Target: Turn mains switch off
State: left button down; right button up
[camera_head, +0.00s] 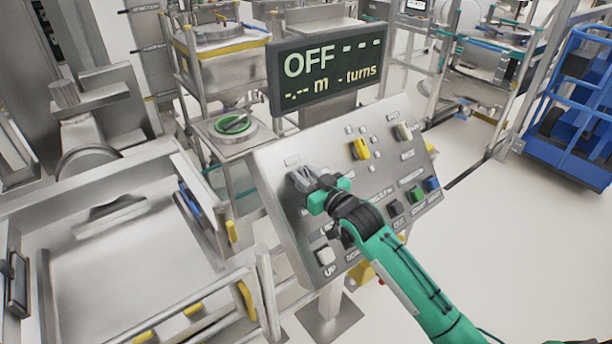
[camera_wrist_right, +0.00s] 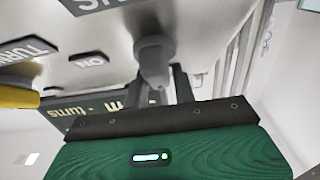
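The control panel (camera_head: 330,225) is a tilted metal plate with knobs and buttons. The mains switch is a grey knob near the panel's upper left; in the right wrist view the grey knob (camera_wrist_right: 154,62) stands between my fingers. The display (camera_head: 327,72) above the panel reads "OFF" with dashes. My right gripper (camera_head: 303,181) is at that knob, its fingers on either side and hiding most of it in the head view; it also shows in the right wrist view (camera_wrist_right: 158,88). I cannot tell whether the fingers press on the knob. My left gripper is not in view.
A yellow knob (camera_head: 360,148) and a grey knob (camera_head: 403,131) sit along the panel's upper right. A steel bin frame (camera_head: 120,250) stands at left.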

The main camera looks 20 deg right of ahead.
jog(key=shift+o, duration=1.3)
jog(key=shift+s, duration=0.15)
jog(key=b+v, duration=0.4)
jog(key=v, duration=0.9)
jog(key=shift+s, duration=0.3)
